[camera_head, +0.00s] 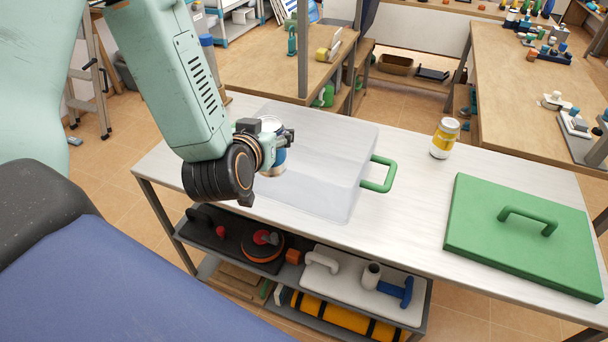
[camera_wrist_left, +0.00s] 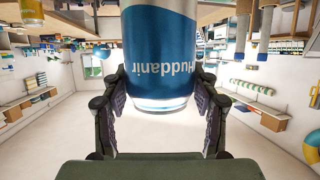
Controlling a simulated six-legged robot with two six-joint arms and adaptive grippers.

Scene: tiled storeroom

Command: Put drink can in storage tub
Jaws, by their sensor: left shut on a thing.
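The drink can, blue and white with a "Huddanir" label (camera_wrist_left: 160,50), is held between the two fingers of my left gripper (camera_wrist_left: 158,105). In the head view the can (camera_head: 274,164) shows partly behind the left gripper (camera_head: 283,138), which is shut on it. The storage tub (camera_head: 325,185) is clear plastic with a green handle and stands on the pale table. The can and gripper overlap its left part in the head view; I cannot tell how high they are above its floor. The tub looks otherwise empty. My right gripper is not in view.
A green lid with a handle (camera_head: 490,243) lies flat on the table's right side. A yellow and white can (camera_head: 445,138) stands at the table's back edge. A shelf below holds tools (camera_head: 340,275). The tabletop between tub and lid is clear.

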